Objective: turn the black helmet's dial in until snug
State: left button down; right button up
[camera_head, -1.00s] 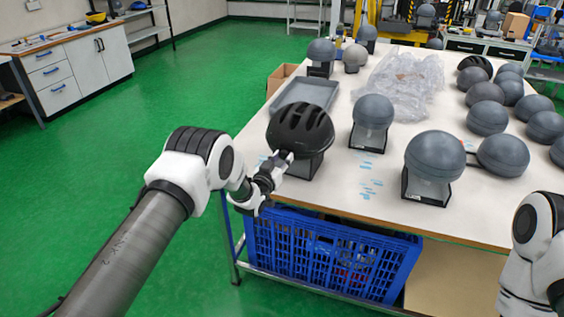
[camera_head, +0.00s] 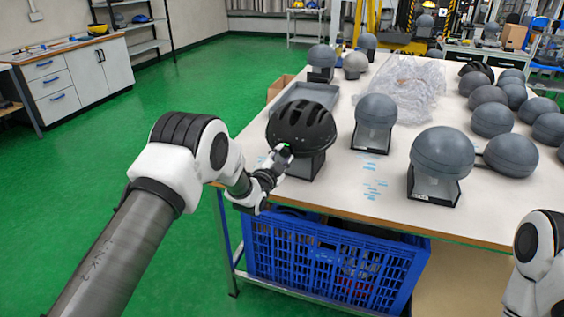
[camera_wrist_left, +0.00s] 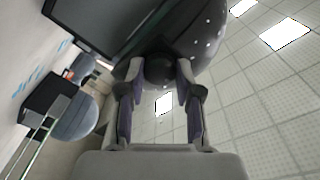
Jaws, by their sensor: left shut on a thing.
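The black helmet (camera_head: 301,124) with long vents sits on a headform on a dark stand (camera_head: 306,165) near the table's front left corner. My left gripper (camera_head: 284,153) is at the helmet's lower front rim. In the left wrist view the helmet's underside (camera_wrist_left: 203,40) is above, and my left gripper's fingers (camera_wrist_left: 159,76) are shut on a dark round knob, the dial (camera_wrist_left: 159,72), at the rim. The fingers hide part of the dial, and its turn cannot be read. Of my right arm, only a part shows at the right edge; its gripper is out of view.
Grey headforms on stands (camera_head: 376,111) (camera_head: 440,154) stand right of the helmet on the white table (camera_head: 330,190). A grey tray (camera_head: 312,91) and clear plastic wrap (camera_head: 400,85) lie behind. A blue crate (camera_head: 330,262) is under the table. Green floor (camera_head: 110,130) is clear at left.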

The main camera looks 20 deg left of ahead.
pick_arm(q)
jog(key=shift+m+b, duration=0.4)
jog(key=shift+m, duration=0.4)
jog(key=c, duration=0.8)
grip_release()
jog(key=shift+o, duration=0.2)
jog(key=shift+s, duration=0.1)
jog(key=s+a, duration=0.1)
jog(key=s, duration=1)
jog(key=shift+s, duration=0.35)
jog(key=shift+f, duration=0.2)
